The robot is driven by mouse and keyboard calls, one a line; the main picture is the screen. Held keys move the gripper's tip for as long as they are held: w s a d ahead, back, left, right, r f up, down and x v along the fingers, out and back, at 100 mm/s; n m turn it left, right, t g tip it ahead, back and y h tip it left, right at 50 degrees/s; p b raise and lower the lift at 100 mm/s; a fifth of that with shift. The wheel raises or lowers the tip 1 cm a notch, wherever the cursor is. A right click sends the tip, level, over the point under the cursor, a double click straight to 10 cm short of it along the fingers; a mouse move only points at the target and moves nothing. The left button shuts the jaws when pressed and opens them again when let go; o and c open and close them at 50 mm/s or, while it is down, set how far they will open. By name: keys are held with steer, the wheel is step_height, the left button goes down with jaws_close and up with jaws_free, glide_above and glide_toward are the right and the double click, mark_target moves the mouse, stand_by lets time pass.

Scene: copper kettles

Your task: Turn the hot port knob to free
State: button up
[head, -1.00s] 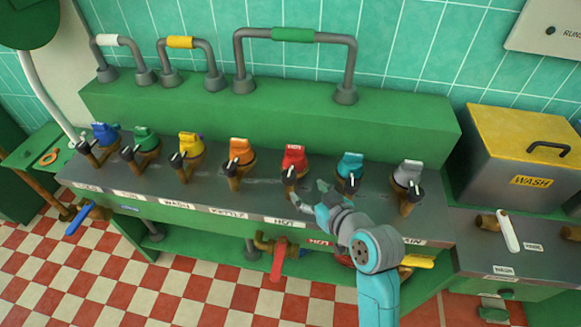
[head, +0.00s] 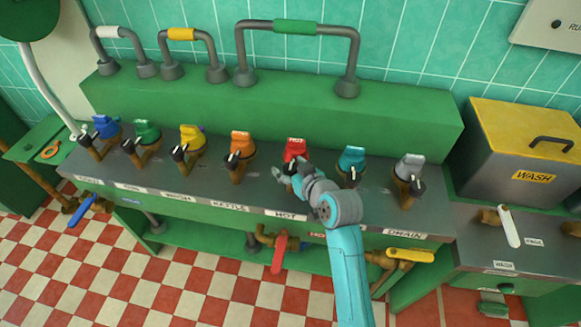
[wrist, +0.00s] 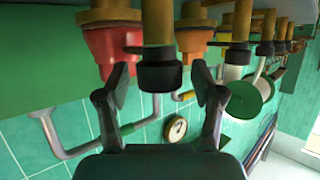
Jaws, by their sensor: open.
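The hot port has a red cap (head: 295,149) and stands in the row above the HOT label (head: 287,215). Its black knob is mostly hidden by my gripper (head: 284,178) in the head view. In the wrist view my gripper (wrist: 162,85) is open, with one finger on each side of a black knob on a brass stem (wrist: 157,73). The red cap (wrist: 108,55) shows behind the left finger. The fingers look apart from the knob, with a gap on both sides.
An orange port (head: 241,145) stands left of the red one and a teal port (head: 352,160) right of it, close by. Pipe loops with coloured grips, such as a green one (head: 296,27), rise behind. A WASH box (head: 515,145) stands at the right.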

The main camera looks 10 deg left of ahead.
steer(key=c, duration=1.2)
steer(key=shift+o, duration=0.2)
steer(key=shift+n+y, duration=0.3)
steer(key=shift+y, duration=0.1)
steer(key=n+g+y, duration=0.3)
steer(key=n+g, duration=0.1)
steer(key=shift+w, duration=0.1)
steer(key=n+g+y, duration=0.1)
steer(key=n+g, duration=0.4)
steer(key=shift+g, duration=0.4)
steer(key=shift+n+g, duration=0.3)
